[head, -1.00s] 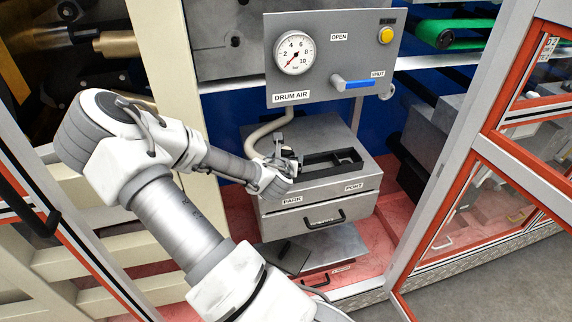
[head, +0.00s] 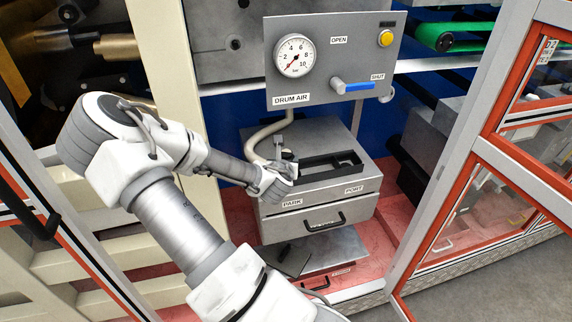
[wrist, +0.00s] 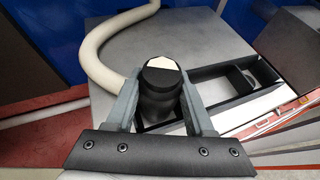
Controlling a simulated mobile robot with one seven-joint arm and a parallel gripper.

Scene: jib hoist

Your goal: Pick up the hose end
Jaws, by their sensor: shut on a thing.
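The hose end is a dark, round fitting (wrist: 161,88) with a pale top, seen in the wrist view between the two grey fingers of my gripper (wrist: 158,82). The fingers press on it from both sides. The cream hose (wrist: 97,45) curves away to the upper left in that view. In the head view the hose (head: 262,138) hangs below the gauge panel and runs down behind my gripper (head: 284,177). My gripper is at the PARK side of the grey box top. The hose end itself is mostly hidden there by my gripper.
The grey box (head: 330,188) has PARK and PORT labels and a black-rimmed recess (head: 333,163) on top. The DRUM AIR panel (head: 325,75), with a gauge and a blue-handled valve (head: 352,86), hangs above. Red-framed doors (head: 480,160) stand open at the right.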

